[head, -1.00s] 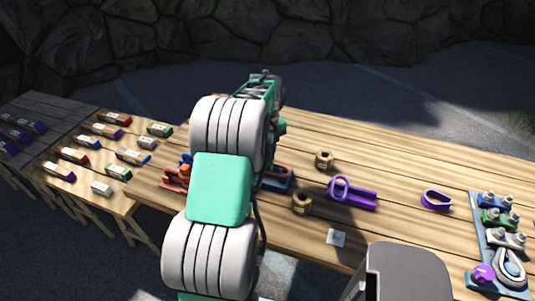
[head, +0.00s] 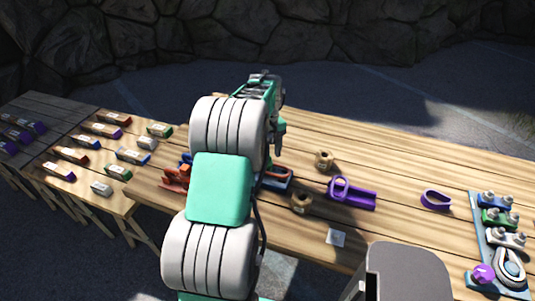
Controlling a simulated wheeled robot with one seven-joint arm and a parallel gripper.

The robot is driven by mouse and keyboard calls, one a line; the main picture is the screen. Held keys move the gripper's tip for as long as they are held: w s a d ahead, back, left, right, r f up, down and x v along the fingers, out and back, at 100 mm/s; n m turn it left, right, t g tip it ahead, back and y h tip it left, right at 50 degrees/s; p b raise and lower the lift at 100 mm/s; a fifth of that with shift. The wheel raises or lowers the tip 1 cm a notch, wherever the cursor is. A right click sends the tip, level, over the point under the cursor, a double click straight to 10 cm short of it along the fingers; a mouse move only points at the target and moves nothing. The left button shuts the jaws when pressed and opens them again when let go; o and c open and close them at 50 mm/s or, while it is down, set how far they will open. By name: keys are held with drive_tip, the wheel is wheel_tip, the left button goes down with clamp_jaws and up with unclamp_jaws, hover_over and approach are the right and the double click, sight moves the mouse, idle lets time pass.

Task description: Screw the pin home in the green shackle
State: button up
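My gripper (head: 279,148) hangs just right of my wrist, over the middle of the long wooden table (head: 400,160). My own arm covers most of it, and I cannot see whether its fingers are apart or hold anything. Below it, partly behind my arm, an orange-red shackle (head: 276,172) sits on a blue holder (head: 287,185). More orange-red parts (head: 176,176) show left of my arm. I cannot make out a green shackle or its pin; the area behind my arm is hidden. A green clamp-like piece (head: 497,218) sits on the blue board at the right.
Two tan spools (head: 324,160), a purple stand with a ring (head: 352,194), a purple loop (head: 436,199) and a white card (head: 336,237) lie on the table. The blue board (head: 480,245) is at the right. Side tables at left hold several coloured blocks (head: 133,156).

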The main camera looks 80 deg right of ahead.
wheel_tip(320, 180, up, 8)
drive_tip(key=shift+f+b, duration=0.1)
drive_tip(key=shift+b, duration=0.6)
drive_tip(key=w+a+r+n+t+h, duration=0.1)
drive_tip(key=w+a+r+n, duration=0.2)
drive_tip(key=w+a+n, duration=0.8)
drive_tip(key=w+a+r+n, duration=0.2)
drive_tip(key=w+a+n, duration=0.8)
drive_tip(key=w+a, duration=0.35)
drive_tip(key=a+f+n+t, duration=0.1)
drive_tip(key=a+f+n, duration=0.1)
drive_tip(key=a+n, duration=1)
drive_tip(key=s+a+f+n+t+y, duration=0.1)
drive_tip(key=a+f+n, duration=0.1)
drive_tip(key=a+n, duration=1)
drive_tip(key=a, duration=0.5)
drive_tip(key=shift+s+t, duration=0.25)
drive_tip(key=shift+t, duration=0.15)
